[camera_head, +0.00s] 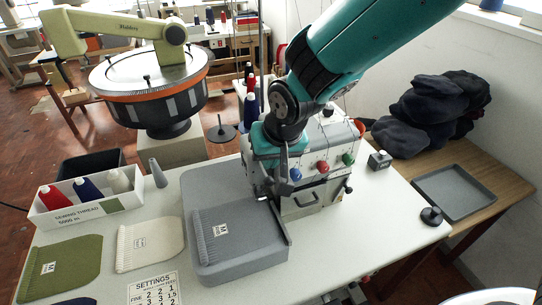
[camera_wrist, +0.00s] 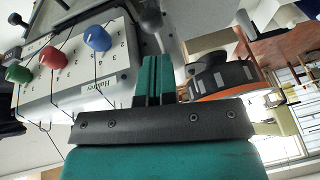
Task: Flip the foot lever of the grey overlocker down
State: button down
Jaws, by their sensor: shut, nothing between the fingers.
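The grey overlocker (camera_head: 313,183) stands on the white table, with blue, red and green dials on its front. In the wrist view its labelled front (camera_wrist: 100,85) fills the left side. A small dark knobbed lever (camera_head: 347,187) sits low at its right side. A dark rounded knob (camera_wrist: 150,14) shows at the top of the wrist view, beyond my fingers. I cannot tell which one is the foot lever, nor its position. My gripper (camera_wrist: 157,62) is shut and empty, beside the overlocker's left part. In the head view my arm hides part of the machine.
A grey board with a folded grey knit (camera_head: 220,232) lies left of the overlocker. A thread box (camera_head: 88,200) and green and cream knits lie further left. A round linking machine (camera_head: 150,90) stands behind. A small dark block (camera_head: 380,159) and an empty grey tray (camera_head: 455,192) are right.

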jog(key=shift+w, duration=0.1)
jog(key=s+d+r, duration=0.4)
jog(key=s+r, duration=0.3)
jog(key=r, duration=0.3)
jog(key=shift+s+p, duration=0.25)
jog(key=shift+p, duration=0.05)
dwell(0.3)
